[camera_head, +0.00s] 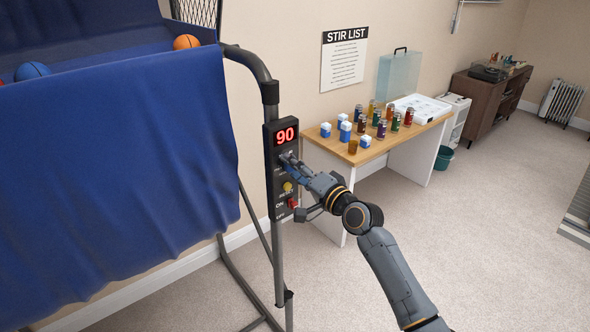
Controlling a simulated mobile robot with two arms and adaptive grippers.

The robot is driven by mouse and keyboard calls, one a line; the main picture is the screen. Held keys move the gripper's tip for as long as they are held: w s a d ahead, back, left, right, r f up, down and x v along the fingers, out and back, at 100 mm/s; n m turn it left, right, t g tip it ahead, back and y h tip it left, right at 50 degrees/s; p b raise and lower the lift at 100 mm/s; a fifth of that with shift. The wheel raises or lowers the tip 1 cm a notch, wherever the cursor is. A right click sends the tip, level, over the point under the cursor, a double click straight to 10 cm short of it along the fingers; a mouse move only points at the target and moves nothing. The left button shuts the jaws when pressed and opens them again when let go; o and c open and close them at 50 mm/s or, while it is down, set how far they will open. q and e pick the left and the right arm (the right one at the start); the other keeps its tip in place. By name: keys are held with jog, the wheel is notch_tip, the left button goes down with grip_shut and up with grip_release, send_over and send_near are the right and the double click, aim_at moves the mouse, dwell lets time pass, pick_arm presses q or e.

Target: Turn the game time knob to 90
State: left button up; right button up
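The black control box (272,202) is mounted on the post of the basketball arcade frame. Its red display (286,135) reads 90. My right gripper (288,160) is at the box just below the display, with its fingers over the spot where a knob would sit. The fingers hide most of that spot, so I cannot tell whether they are shut on the knob. A yellow button (288,187) and a red switch (292,203) show lower on the box. My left gripper is not in view.
The arcade frame with its blue cloth (120,170) fills the left. A wooden-topped table (335,148) with several small jars and a tray stands behind my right arm. Carpet is open at the right.

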jog(key=v, duration=1.2)
dwell(0.3)
jog(key=s+d+f+g+h+b, duration=0.2)
jog(key=d+f+h, duration=0.15)
jog(key=f, duration=1.35)
jog(key=s+d+f+g+h+b, duration=0.1)
jog(key=d+f+h, duration=0.25)
jog(key=f, duration=1.35)
jog(key=s+d+f+n+g+h+b, duration=0.1)
jog(key=s+d+f+g, duration=0.1)
jog(key=s+f, duration=0.7)
jog(key=s+d+f+n+g+h+b, duration=0.15)
jog(key=s+f, duration=0.35)
jog(key=f, duration=0.7)
jog(key=s+d+f+n+g+b, duration=0.1)
jog(key=s+f, duration=0.5)
jog(key=s, duration=0.6)
jog(key=s+d+f+n+g+b, duration=0.1)
jog(key=s+f+n+g, duration=0.2)
jog(key=s+f, duration=0.4)
jog(key=s+d+f+n+g+h+b, duration=0.1)
jog(key=s+f, duration=0.5)
jog(key=s, duration=1.2)
jog(key=shift+f+n+g, duration=0.4)
jog(key=shift+n+g, duration=0.05)
jog(key=shift+g, duration=0.6)
